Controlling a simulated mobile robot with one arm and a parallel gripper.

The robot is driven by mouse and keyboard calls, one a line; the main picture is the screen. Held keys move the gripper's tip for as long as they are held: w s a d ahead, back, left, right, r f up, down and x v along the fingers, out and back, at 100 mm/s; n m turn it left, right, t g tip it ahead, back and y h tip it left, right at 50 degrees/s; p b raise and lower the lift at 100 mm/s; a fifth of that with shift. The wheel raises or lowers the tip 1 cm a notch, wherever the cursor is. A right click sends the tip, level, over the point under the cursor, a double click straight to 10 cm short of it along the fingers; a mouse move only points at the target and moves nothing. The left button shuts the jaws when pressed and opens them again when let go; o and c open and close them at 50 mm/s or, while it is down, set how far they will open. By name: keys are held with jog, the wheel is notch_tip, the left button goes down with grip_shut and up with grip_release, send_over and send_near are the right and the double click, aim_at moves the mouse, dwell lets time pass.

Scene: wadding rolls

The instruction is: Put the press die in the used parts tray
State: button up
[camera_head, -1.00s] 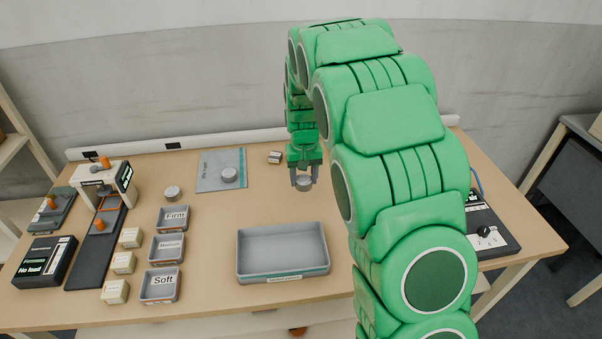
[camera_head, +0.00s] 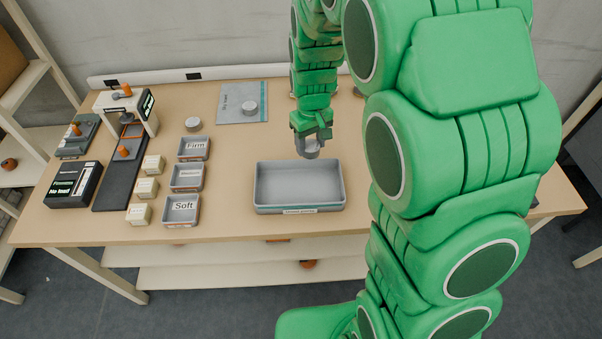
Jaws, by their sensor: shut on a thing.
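My gripper (camera_head: 309,150) points down and is shut on a small grey metal piece, the press die (camera_head: 310,154). It is just beyond the back edge of the large grey tray, toward its right half. The used parts tray (camera_head: 262,206) stands near the front of the table with a label on its front wall, too small to read. The tray looks empty. I cannot tell exactly how high the die is above the table.
Small trays marked Firm (camera_head: 195,157), Medium (camera_head: 187,189) and Soft (camera_head: 181,221) stand left of the large tray, beside several cream blocks (camera_head: 146,189). A press (camera_head: 126,112) stands at the back left. My arm hides the table's right side.

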aim_at(299, 190)
jog(key=s+a+f+n, duration=0.2)
jog(key=s+a+n, duration=0.1)
jog(key=s+n, duration=0.15)
jog(key=shift+m, duration=0.25)
jog(key=shift+s+a+f, duration=0.1)
jog(key=shift+s+f, duration=0.05)
jog(key=shift+f, duration=1.8)
jog(key=shift+s+a+f, duration=0.1)
jog(key=shift+s+f, duration=0.05)
jog(key=shift+f, duration=1.8)
jog(key=shift+f, duration=0.1)
jog(key=o, duration=1.4)
notch_tip(299, 190, up, 12)
jog(key=shift+r, duration=0.15)
